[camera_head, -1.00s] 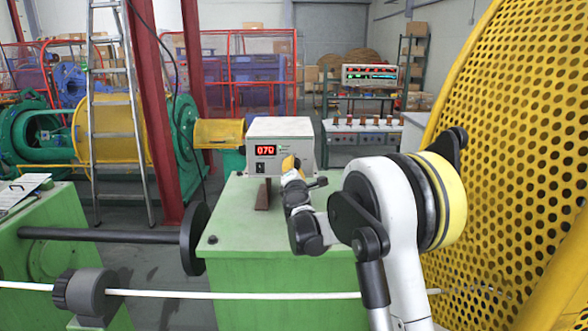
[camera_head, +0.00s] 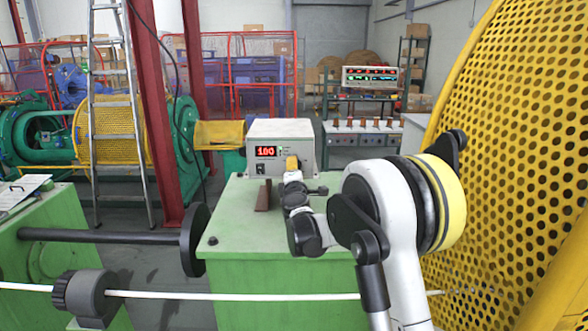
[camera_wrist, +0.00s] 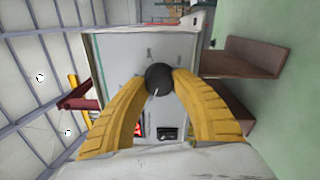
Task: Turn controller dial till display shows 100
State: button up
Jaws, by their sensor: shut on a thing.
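The controller (camera_head: 299,139) is a light grey box on top of the green cabinet. Its red display (camera_head: 265,151) shows three digits that read as 100, though the middle digit is blurred and could be an 8. In the wrist view, part of the red display (camera_wrist: 137,130) shows beside a finger. The dial (camera_wrist: 158,80) is a round black knob with a small white mark, on the controller's front face. My gripper (camera_wrist: 161,79) has its yellow fingers closed on either side of the dial. In the head view, my gripper (camera_head: 292,163) covers the dial.
A brown metal bracket (camera_head: 264,196) sits in front of the controller, beside my gripper. A large yellow perforated guard (camera_head: 520,130) stands close on the right. A white cable (camera_head: 220,295) runs across the front.

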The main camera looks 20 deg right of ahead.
jog(key=o, duration=1.2)
jog(key=v, duration=1.2)
